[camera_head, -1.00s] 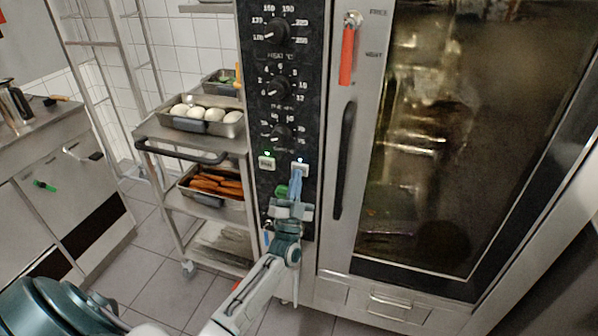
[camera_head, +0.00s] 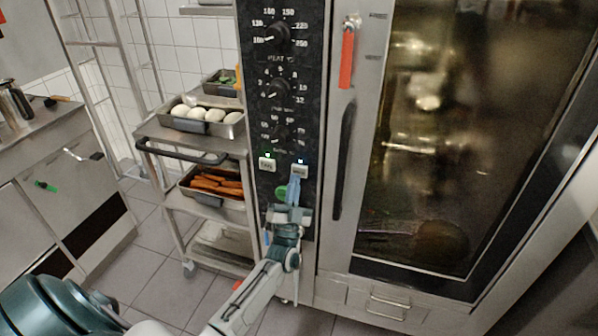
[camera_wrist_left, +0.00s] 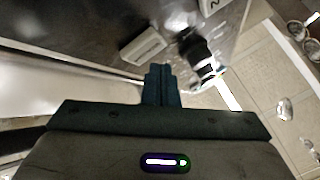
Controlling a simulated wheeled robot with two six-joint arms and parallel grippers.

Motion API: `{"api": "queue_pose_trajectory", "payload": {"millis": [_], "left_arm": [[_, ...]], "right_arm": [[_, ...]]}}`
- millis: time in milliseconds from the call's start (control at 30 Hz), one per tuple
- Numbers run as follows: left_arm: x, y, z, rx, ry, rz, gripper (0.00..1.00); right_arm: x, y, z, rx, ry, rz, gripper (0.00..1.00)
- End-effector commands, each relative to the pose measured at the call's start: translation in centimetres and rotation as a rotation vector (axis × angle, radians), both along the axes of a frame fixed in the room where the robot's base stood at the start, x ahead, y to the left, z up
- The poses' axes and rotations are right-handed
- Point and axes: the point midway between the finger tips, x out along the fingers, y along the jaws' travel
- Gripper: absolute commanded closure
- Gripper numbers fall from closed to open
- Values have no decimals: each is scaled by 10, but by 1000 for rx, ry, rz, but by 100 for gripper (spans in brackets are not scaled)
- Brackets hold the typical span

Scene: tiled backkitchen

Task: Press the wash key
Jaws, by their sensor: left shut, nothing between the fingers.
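The wash key (camera_head: 300,171) is a small pale key low on the dark control panel, the right one of two, with a small light above it. A pale key also shows in the left wrist view (camera_wrist_left: 143,46), just ahead of the fingers. My left gripper (camera_head: 294,187) is shut and empty. Its tips point up at the panel, just below the wash key in the head view, and appear apart from it. In the left wrist view the shut fingers (camera_wrist_left: 158,72) have a small gap to the key. My right gripper is not in view.
The other pale key (camera_head: 267,164) is to the left, and a green button (camera_head: 281,192) is below. Knobs (camera_head: 275,133) sit above. The oven door handle (camera_head: 344,160) stands out on the right. A trolley (camera_head: 165,135) with trays is close on the left.

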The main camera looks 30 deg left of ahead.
Motion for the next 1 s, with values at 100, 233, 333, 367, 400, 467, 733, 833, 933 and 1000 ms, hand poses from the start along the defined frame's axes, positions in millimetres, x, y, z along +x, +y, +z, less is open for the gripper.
{"api": "queue_pose_trajectory", "payload": {"millis": [100, 233, 333, 367, 400, 467, 733, 833, 933, 1000], "left_arm": [[-2, -1, 1, 0, 0, 0, 100], [-14, -3, 2, 0, 1, 0, 100], [-24, -6, 3, -1, 2, 0, 100], [-27, -6, 2, -1, 2, 0, 100], [-30, -7, 2, 0, 1, 0, 100], [-36, -9, 2, 0, 1, 0, 100], [-49, -12, 0, 0, 0, 0, 100], [-49, -12, 0, 0, 0, 0, 100], [-49, -12, 0, 0, 0, 0, 100], [-49, -12, 0, 0, 0, 0, 100]], "right_arm": [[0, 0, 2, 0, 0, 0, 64], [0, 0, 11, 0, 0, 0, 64], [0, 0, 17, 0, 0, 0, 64], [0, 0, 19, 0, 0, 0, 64], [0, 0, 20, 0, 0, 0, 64], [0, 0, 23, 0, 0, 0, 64], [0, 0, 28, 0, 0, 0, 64], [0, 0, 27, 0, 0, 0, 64], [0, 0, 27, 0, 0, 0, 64], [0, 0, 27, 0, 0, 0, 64]]}}
